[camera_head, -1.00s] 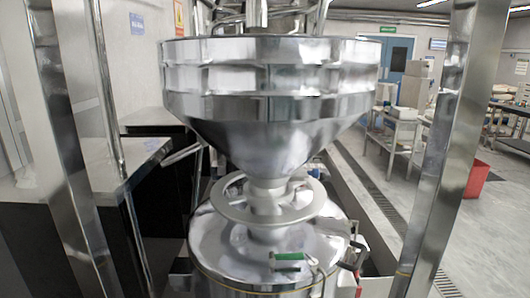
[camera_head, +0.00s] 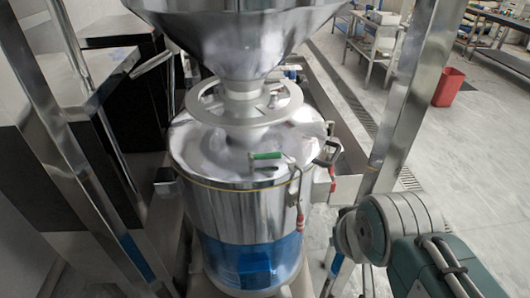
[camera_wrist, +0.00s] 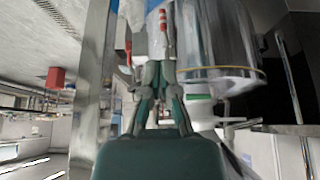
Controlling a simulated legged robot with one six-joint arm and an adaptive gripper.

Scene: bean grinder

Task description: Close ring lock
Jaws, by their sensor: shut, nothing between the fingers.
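The grinder's round steel drum (camera_head: 235,205) stands in the middle of the head view, with a gold-coloured band near its lid edge. A green-handled lever (camera_head: 266,156) sticks up at the lid's front edge. A red-tipped latch (camera_head: 301,215) hangs on the drum's front right, and another latch (camera_head: 331,160) sits further right. In the wrist view, my gripper (camera_wrist: 158,68) is shut and empty, with its tips close below a red-tipped latch (camera_wrist: 163,20) in the picture. Contact cannot be told. The green handle (camera_wrist: 199,97) shows right of the fingers. My gripper is outside the head view.
A steel hopper (camera_head: 235,35) and a ring-shaped wheel (camera_head: 244,105) stand above the lid. Steel frame posts (camera_head: 405,95) flank the machine. A dark-fronted counter (camera_head: 95,75) is at left. A red bin (camera_head: 448,87) stands on open floor at right.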

